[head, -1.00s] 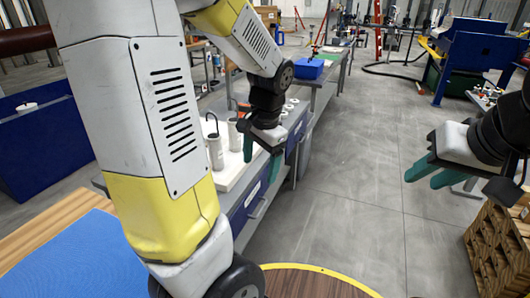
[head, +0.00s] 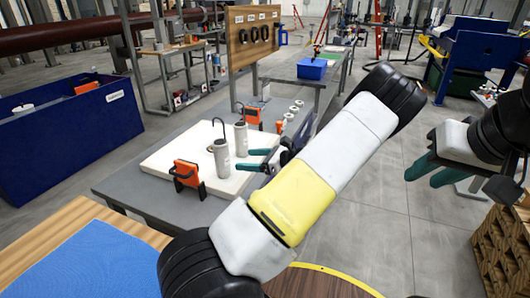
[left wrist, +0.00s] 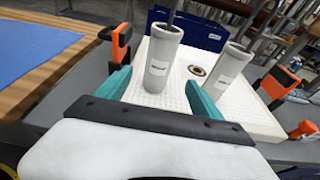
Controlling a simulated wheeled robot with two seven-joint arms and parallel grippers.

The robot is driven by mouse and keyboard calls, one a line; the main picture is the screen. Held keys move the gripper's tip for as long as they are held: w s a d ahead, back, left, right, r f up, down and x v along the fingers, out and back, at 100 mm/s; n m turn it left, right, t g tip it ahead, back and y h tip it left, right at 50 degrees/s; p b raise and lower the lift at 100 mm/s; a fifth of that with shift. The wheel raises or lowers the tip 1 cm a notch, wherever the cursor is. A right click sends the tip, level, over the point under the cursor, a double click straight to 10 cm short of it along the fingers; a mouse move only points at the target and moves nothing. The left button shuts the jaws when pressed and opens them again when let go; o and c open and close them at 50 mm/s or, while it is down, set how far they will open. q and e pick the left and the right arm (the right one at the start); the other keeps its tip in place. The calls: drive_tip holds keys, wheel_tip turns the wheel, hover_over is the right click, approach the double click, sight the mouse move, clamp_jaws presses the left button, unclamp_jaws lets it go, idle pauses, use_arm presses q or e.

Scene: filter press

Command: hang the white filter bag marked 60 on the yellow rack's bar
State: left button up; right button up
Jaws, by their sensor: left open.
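Two whitish cylindrical filter bags with labels stand upright on a white pad (head: 163,158). The nearer bag (head: 221,160) has a dark hook on top; the farther bag (head: 241,139) is just behind it. The label numbers are too small to read. My left gripper (head: 246,160) is open, low over the pad, its teal fingers pointing at the nearer bag. In the left wrist view, this bag (left wrist: 161,60) shows between the fingertips and the other bag (left wrist: 229,73) is to the right. My right gripper (head: 424,181) is open and empty at right. I cannot make out the yellow rack.
An orange-and-black holder (head: 186,174) stands left of the nearer bag, another (head: 250,115) behind the bags. White rings (head: 288,116) lie along the bench. A blue bin (head: 60,140) stands at left, a wooden board (head: 253,38) with black rings behind.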

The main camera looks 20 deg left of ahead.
sight(221, 147)
use_arm(q)
drive_tip(key=shift+x, duration=5.85)
drive_tip(key=shift+s, duration=0.1)
drive_tip(key=c, duration=1.2)
drive_tip(key=shift+r, duration=2.45)
